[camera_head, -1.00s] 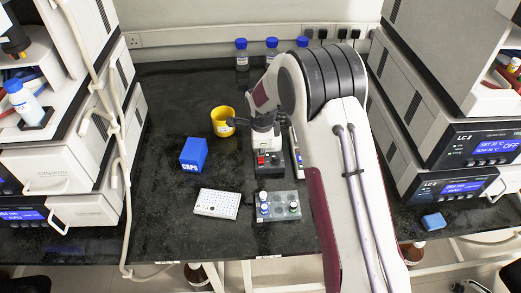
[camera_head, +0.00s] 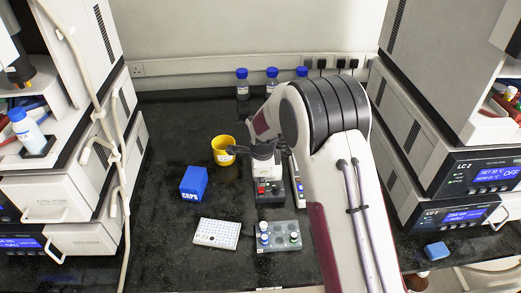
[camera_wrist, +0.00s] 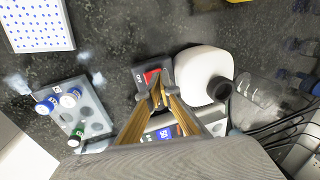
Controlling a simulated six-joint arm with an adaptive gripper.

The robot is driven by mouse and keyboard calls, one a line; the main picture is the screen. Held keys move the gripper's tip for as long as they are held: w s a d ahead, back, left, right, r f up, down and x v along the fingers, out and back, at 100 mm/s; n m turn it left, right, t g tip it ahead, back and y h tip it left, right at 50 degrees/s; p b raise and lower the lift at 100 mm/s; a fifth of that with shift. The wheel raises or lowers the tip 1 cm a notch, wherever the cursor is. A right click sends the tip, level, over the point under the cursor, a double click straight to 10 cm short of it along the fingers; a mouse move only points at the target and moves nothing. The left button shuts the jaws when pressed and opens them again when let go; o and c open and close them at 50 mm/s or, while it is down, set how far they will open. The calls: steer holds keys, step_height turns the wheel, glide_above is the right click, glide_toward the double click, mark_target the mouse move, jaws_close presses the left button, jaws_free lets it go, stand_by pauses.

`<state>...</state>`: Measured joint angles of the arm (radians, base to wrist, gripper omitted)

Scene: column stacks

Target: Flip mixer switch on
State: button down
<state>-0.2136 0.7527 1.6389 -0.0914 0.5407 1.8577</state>
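The mixer's dark front with a red rocker switch (camera_head: 263,188) stands near the middle of the bench. In the wrist view the red switch (camera_wrist: 152,77) lies just beyond my fingertips, with the mixer's white rounded body (camera_wrist: 203,74) to its right. My gripper (camera_wrist: 158,94) is over the front of the mixer, its two gold fingers converging and the tips together, with nothing seen between them. I cannot tell whether the tips touch the switch or which way the switch is tilted. In the head view my arm hides the fingers.
A tube rack (camera_head: 279,237) and a white well plate (camera_head: 217,233) lie in front of the mixer. A blue box (camera_head: 193,183) and a yellow cup (camera_head: 222,151) stand to the left. A slim device (camera_head: 297,182) is close on the right. Blue-capped bottles (camera_head: 242,84) stand behind.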

steer(key=w+r, duration=0.3)
steer(key=r, duration=0.9)
steer(key=shift+w+r, duration=0.15)
steer(key=shift+r, duration=0.1)
steer(key=s+d+r+n+t, duration=0.1)
steer(key=s+d+r+n, duration=0.3)
steer(key=s, duration=0.9)
steer(key=s+d+r+n+t, duration=0.1)
steer(key=s+d+r+n, duration=0.2)
steer(key=s, duration=1.1)
steer(key=s+d+r+n+t, duration=0.1)
steer(key=s+d+r+n, duration=0.3)
steer(key=s+r+n, duration=0.4)
steer(key=shift+s+d+n, duration=0.35)
steer(key=shift+s+n, duration=1.15)
steer(key=shift+s, duration=1.45)
